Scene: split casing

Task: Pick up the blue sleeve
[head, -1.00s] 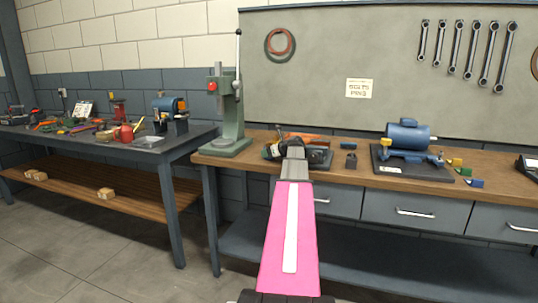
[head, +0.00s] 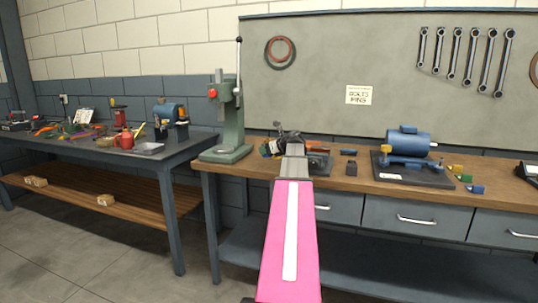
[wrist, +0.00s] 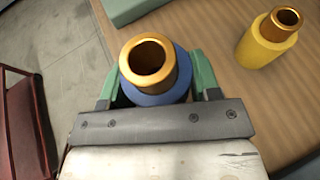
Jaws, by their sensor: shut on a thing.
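In the wrist view the blue sleeve (wrist: 158,98), with an open copper-coloured ring at its top, stands between the green fingers of my gripper (wrist: 155,84). The fingers are shut on its blue sides. The fingers and palm hide its lower part, and I cannot tell whether it touches the bench. In the head view my gripper (head: 285,140) is above the bench near the green press, and my pink forearm hides part of that area.
A yellow sleeve with a copper ring (wrist: 265,42) stands on the wooden bench, right of my gripper. The green press (head: 227,152) is close on the left. A blue motor (head: 408,142) on a dark plate and small coloured pieces (head: 466,178) lie farther right.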

